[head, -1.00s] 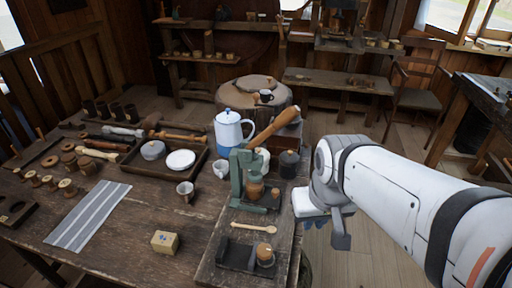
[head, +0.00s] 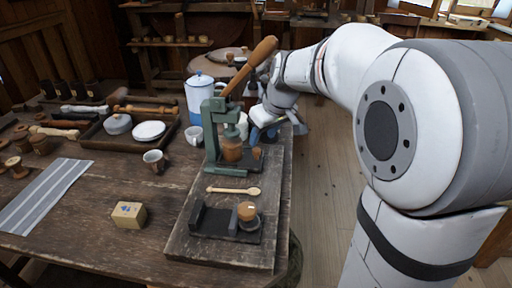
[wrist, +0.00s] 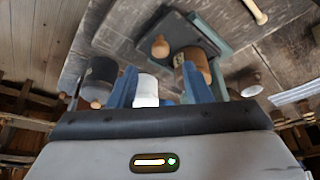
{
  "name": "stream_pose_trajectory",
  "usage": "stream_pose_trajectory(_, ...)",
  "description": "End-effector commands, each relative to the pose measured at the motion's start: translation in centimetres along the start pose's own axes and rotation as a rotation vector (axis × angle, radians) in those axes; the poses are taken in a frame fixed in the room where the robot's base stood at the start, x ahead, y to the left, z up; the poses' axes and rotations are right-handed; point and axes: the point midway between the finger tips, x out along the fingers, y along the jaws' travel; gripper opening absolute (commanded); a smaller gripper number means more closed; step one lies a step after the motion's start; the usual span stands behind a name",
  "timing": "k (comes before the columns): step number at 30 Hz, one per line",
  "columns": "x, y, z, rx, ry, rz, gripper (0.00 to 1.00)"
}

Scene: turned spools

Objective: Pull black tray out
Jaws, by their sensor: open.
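A green lever press (head: 212,135) with a wooden handle stands on a board at the table's right side. A flat black tray (head: 245,163) lies at its base, with a small wooden knob at its end; the tray also shows in the wrist view (wrist: 185,30), with the knob (wrist: 160,47) toward me. A wooden cylinder (head: 232,148) stands in the press. My gripper (head: 262,132) is behind and right of the press. In the wrist view its blue fingers (wrist: 158,78) are apart, with a white jar (wrist: 147,92) showing between them. The fingers appear clear of the tray.
A dark canister (wrist: 101,76) is left of my fingers in the wrist view. Floor is open to the right.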

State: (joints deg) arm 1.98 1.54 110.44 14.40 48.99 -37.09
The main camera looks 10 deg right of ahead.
Motion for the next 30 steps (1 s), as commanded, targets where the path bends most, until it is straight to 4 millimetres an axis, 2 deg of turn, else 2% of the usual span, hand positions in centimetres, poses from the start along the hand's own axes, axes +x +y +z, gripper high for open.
stream_pose_trajectory(1, 1.1, -0.1, 0.1, 0.0, -0.004, -0.002, 0.45)
stream_pose_trajectory(6, 3.9, -0.1, 0.2, 0.001, -0.004, -0.002, 0.45)
stream_pose_trajectory(12, 5.9, -0.1, 0.1, 0.002, -0.001, 0.0, 0.45)
stream_pose_trajectory(22, 6.2, -0.1, 0.1, 0.002, -0.001, 0.0, 0.45)
stream_pose_trajectory(30, 6.2, -0.1, 0.1, 0.002, -0.001, 0.0, 0.22)
